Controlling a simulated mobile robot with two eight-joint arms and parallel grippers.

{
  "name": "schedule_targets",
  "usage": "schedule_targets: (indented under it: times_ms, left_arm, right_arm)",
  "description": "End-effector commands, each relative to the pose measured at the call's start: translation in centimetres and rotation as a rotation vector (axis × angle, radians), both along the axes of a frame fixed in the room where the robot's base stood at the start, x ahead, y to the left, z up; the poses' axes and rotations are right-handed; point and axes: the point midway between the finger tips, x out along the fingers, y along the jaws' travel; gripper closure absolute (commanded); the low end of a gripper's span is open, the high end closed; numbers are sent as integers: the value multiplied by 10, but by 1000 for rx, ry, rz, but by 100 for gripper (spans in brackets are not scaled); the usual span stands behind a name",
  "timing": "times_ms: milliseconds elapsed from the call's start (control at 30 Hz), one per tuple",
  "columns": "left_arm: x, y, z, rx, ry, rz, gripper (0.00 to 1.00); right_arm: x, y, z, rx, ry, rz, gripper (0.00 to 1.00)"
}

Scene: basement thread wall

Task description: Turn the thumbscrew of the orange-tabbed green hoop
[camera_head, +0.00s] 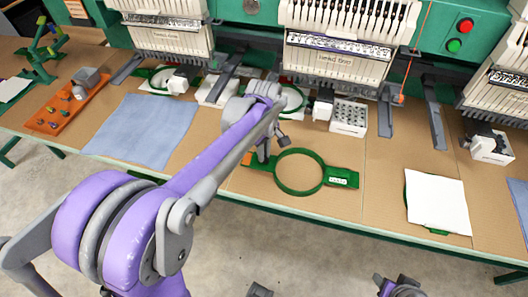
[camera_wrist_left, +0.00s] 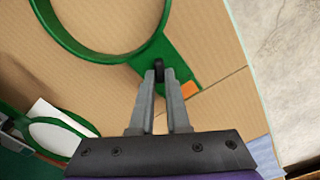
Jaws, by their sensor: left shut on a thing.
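The green hoop (camera_head: 320,183) lies flat on the tan tabletop below the middle machine. It has a white label on its right end and an orange tab (camera_head: 247,158) on its left end. In the left wrist view the hoop (camera_wrist_left: 55,35) curves across the top, with the orange tab (camera_wrist_left: 190,89) just right of the fingers. My left gripper (camera_head: 264,155) is at the hoop's tabbed end. In the wrist view its fingers (camera_wrist_left: 159,76) are shut on the small dark thumbscrew (camera_wrist_left: 159,66). Part of my right arm shows at the bottom edge; its fingers are not clear.
White embroidery heads (camera_head: 335,55) stand behind the hoop. A white bobbin box (camera_head: 349,118) is at the back right. A blue cloth (camera_head: 140,130) and an orange board (camera_head: 62,115) lie left. A white-covered hoop (camera_head: 437,203) lies right. Bare table separates them.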

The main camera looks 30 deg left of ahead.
Motion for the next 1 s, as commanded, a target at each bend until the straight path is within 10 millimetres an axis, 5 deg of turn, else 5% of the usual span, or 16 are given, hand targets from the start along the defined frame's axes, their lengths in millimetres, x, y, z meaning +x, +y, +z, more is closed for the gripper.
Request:
schedule_targets:
  times_ms: [533, 567, 733, 1000]
  left_arm:
    - [0, 0, 0, 0, 0, 27, 100]
    - [0, 0, 0, 0, 0, 26, 84]
    - [0, 0, 0, 0, 0, 26, 55]
    - [0, 0, 0, 0, 0, 26, 55]
  right_arm:
    - [0, 0, 0, 0, 0, 0, 50]
    - [0, 0, 0, 0, 0, 0, 50]
    - [0, 0, 0, 0, 0, 0, 50]
    - [0, 0, 0, 0, 0, 0, 50]
